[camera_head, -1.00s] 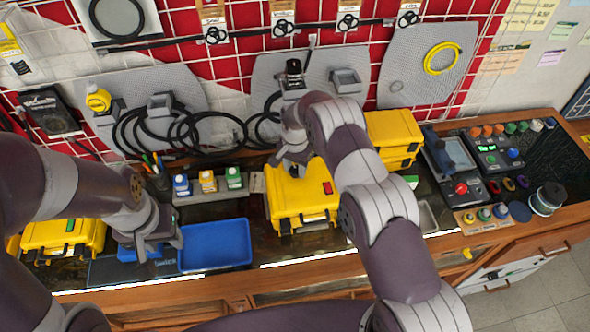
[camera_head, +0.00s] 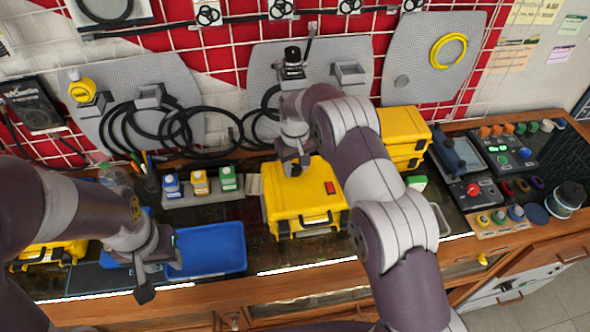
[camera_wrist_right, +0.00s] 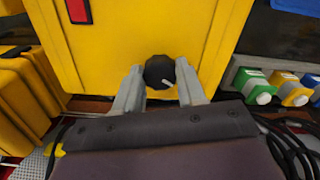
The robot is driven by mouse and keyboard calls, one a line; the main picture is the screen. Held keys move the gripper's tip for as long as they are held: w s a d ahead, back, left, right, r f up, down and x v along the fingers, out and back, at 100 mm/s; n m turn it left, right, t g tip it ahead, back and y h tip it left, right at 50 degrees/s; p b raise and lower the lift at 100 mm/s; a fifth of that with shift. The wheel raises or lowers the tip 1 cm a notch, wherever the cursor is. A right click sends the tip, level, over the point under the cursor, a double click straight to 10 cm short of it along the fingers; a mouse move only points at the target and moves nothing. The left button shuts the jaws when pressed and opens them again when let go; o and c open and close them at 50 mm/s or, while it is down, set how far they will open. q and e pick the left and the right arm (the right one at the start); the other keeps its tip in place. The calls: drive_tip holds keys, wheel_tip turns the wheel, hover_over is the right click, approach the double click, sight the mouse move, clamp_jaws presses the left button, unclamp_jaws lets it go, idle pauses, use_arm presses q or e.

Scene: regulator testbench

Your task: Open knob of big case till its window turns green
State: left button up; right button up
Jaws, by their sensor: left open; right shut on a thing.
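The big yellow case (camera_head: 302,207) stands in the middle of the bench, with a small red window (camera_head: 329,188) on its top. The window also shows red in the wrist view (camera_wrist_right: 78,11). The black round knob (camera_wrist_right: 160,71) with a pale pointer mark sits on the case's top. My right gripper (camera_wrist_right: 157,88) is shut on this knob, one finger on each side. In the head view, my right gripper (camera_head: 293,167) hides the knob at the case's far left part. My left gripper (camera_head: 150,272) is open and empty, over the bench front by the blue tray (camera_head: 210,248).
More yellow cases (camera_head: 402,128) stand behind on the right, and another (camera_head: 45,254) at the far left. Small bottles (camera_head: 200,183) sit in a rack left of the big case. A device with a red button (camera_head: 472,190) is at the right. Black hoses hang behind.

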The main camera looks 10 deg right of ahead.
sight(294, 167)
drive_tip(key=n+b, duration=0.1)
drive_tip(key=n, duration=0.2)
drive_tip(key=shift+w, duration=0.15)
drive_tip(key=shift+r+n+b, duration=0.1)
drive_tip(key=shift+n+b, duration=0.3)
drive_tip(key=shift+n, duration=1)
drive_tip(key=o, duration=0.8)
drive_tip(key=shift+o, duration=1.3)
drive_tip(key=shift+a, duration=0.1)
wheel_tip(294, 167, up, 13)
drive_tip(key=p, duration=1.1)
drive_tip(key=shift+f, duration=0.2)
